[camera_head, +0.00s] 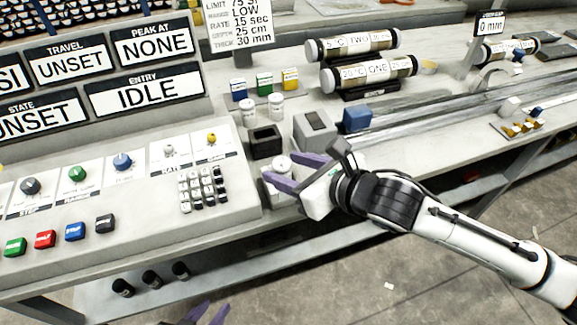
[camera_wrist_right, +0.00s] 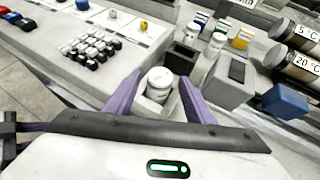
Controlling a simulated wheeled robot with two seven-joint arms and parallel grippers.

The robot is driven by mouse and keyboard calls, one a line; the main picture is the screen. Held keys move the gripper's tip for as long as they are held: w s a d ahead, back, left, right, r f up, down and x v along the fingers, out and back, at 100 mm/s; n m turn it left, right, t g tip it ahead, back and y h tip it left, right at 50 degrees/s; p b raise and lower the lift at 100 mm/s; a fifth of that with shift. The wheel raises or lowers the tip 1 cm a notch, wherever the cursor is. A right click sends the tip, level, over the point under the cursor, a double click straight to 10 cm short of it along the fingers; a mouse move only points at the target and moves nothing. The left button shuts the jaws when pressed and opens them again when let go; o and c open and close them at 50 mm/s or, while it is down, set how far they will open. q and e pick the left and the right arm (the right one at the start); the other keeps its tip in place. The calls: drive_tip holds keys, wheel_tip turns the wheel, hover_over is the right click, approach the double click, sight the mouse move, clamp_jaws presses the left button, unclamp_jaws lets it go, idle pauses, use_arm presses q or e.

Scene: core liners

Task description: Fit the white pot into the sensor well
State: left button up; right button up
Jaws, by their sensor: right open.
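A white pot (camera_head: 282,162) with a pale lid sits in a small light-grey open holder at the console's right edge. In the right wrist view the same pot (camera_wrist_right: 160,78) appears between my fingers. My right gripper (camera_head: 284,168) is open around or just above it; contact cannot be told. A black open-topped square box (camera_head: 265,141), perhaps the sensor well, stands just behind the pot; it also shows in the right wrist view (camera_wrist_right: 183,58). My left gripper (camera_head: 208,315) shows only purple fingertips, apart, at the bottom edge.
Two more white pots (camera_head: 276,105) stand behind the black box, near blue, green and yellow boxes (camera_head: 264,84). A grey slotted block (camera_head: 315,130) and a blue block (camera_head: 357,118) stand to the right. A keypad (camera_head: 203,188) lies to the left.

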drive_tip(key=shift+r, duration=0.2)
drive_tip(key=v, duration=1.2)
wheel_tip(320, 180, down, 14)
drive_tip(key=m+t+h, duration=0.1)
drive_tip(key=m, duration=2.4)
drive_tip(key=s+d+f+m+h, duration=0.1)
drive_tip(key=s+d+f+m, duration=0.2)
drive_tip(key=s+f+m, duration=0.1)
drive_tip(key=s+d+f+m+g+h, duration=0.1)
drive_tip(key=s+d+f+m+h, duration=0.1)
drive_tip(key=f+m, duration=0.5)
drive_tip(key=s+d+f+m+h, duration=0.1)
drive_tip(key=s+d+f+m, duration=0.3)
drive_tip(key=s+f+m, duration=0.2)
drive_tip(key=shift+s+f+g+h, duration=0.25)
drive_tip(key=shift+g+h, duration=0.05)
drive_tip(key=shift+g, duration=0.1)
